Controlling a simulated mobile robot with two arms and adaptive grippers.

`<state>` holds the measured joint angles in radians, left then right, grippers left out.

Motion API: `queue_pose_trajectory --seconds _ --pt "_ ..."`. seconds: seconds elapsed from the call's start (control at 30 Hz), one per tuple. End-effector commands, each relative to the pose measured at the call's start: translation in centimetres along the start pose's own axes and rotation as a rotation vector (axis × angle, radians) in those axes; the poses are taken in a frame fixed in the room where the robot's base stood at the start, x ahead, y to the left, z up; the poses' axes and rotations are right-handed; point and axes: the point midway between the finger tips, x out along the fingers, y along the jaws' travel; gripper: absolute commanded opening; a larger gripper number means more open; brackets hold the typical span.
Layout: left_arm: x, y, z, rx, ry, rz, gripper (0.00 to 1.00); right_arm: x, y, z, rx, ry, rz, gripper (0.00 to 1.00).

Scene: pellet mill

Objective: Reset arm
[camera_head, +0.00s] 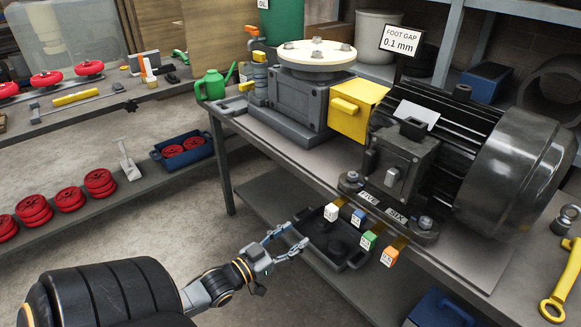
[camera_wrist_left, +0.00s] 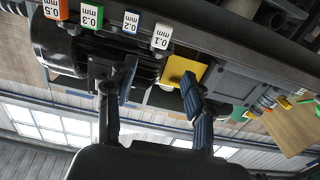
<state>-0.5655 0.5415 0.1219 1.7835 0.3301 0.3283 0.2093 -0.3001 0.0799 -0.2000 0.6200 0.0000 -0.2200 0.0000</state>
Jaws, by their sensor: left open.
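My left gripper (camera_head: 296,236) is open and empty in front of the workbench, over the floor and beside a dark tray (camera_head: 352,262) below the bench edge. Its two fingers stand apart in the left wrist view (camera_wrist_left: 159,76), with nothing between them. My right gripper is in neither view. The large black motor (camera_head: 445,145) sits on the bench top. Along the bench's front edge are a white block (camera_head: 331,212), a blue block (camera_head: 358,217), a green block (camera_head: 369,240) and an orange block (camera_head: 389,257). In the wrist view they carry mm labels.
The workbench (camera_head: 232,135) also holds a grey gearbox (camera_head: 300,100), a yellow guard (camera_head: 357,108) and a green watering can (camera_head: 212,85). A yellow wrench (camera_head: 563,285) lies at the right. Red wheels (camera_head: 68,200) lie on a low shelf at the left. Bare floor lies between.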

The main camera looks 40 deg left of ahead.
Motion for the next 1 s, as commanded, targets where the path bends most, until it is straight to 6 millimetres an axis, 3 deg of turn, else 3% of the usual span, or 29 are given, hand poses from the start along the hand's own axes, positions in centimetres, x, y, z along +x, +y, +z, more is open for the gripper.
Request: queue_pose_trajectory --seconds 0.67,0.77,0.83,1.0 --pt "-0.3 -0.1 0.5 -0.001 -0.011 -0.005 0.53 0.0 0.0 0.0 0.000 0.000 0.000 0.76" --pt "-0.8 -0.5 3.2 0.001 -0.068 -0.028 0.53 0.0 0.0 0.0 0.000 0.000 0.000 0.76" --pt "-1.5 -0.8 6.8 0.004 -0.143 -0.055 0.53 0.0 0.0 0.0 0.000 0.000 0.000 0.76" --pt "-5.3 -0.4 18.8 0.013 -0.415 -0.118 0.53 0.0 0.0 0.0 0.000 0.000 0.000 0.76"
